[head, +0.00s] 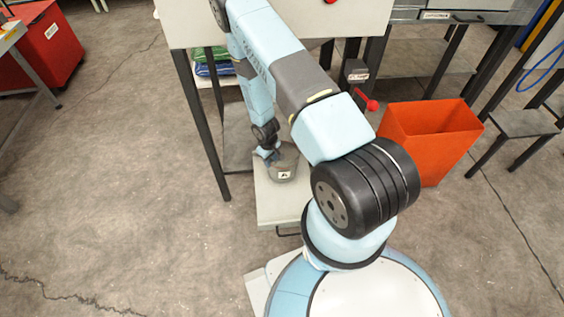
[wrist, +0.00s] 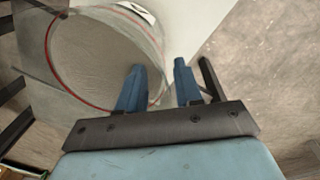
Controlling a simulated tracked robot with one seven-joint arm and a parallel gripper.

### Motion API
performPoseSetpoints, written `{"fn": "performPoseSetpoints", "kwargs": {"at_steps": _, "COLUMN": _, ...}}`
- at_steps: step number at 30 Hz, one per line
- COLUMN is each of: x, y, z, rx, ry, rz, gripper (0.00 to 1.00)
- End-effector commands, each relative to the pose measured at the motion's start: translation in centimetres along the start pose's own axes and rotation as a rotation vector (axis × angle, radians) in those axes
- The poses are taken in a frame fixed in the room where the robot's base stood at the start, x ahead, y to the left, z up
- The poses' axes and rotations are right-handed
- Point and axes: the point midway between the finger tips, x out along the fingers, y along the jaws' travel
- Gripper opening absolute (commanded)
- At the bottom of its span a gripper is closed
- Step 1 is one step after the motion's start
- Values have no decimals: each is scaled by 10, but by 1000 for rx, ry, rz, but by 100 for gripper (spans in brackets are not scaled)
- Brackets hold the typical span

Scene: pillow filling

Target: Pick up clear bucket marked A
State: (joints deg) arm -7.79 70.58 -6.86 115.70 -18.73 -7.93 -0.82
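The clear bucket (head: 283,164), with a label marked A on its side, stands on a pale low surface (head: 277,213) under the bench in the head view. In the wrist view the see-through bucket (wrist: 85,75) has a red ring near its rim and fills the upper left. My gripper (wrist: 160,78) is open, its two blue fingers apart. The left finger overlaps the bucket's opening and the right finger is outside it, with the bucket's wall between them. Contact cannot be told. In the head view my gripper (head: 267,153) is small at the bucket's left edge.
An orange bin (head: 432,135) stands right of my arm. A dark bench leg (head: 203,130) rises left of the bucket. Green and blue folded items (head: 212,62) lie on a shelf behind. A red-handled device (head: 362,85) is at the bench.

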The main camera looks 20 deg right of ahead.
Motion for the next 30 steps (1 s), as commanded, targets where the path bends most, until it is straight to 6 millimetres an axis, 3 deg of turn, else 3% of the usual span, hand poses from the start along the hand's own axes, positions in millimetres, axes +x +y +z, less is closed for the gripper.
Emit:
{"fn": "performPoseSetpoints", "kwargs": {"at_steps": 10, "x": 5, "y": 0, "z": 0, "rx": 0, "ry": 1, "rz": 0, "gripper": 35}}
{"fn": "performPoseSetpoints", "kwargs": {"at_steps": 21, "x": 5, "y": 0, "z": 0, "rx": 0, "ry": 1, "rz": 0, "gripper": 0}}
{"fn": "performPoseSetpoints", "kwargs": {"at_steps": 30, "x": 5, "y": 0, "z": 0, "rx": 0, "ry": 1, "rz": 0, "gripper": 0}}
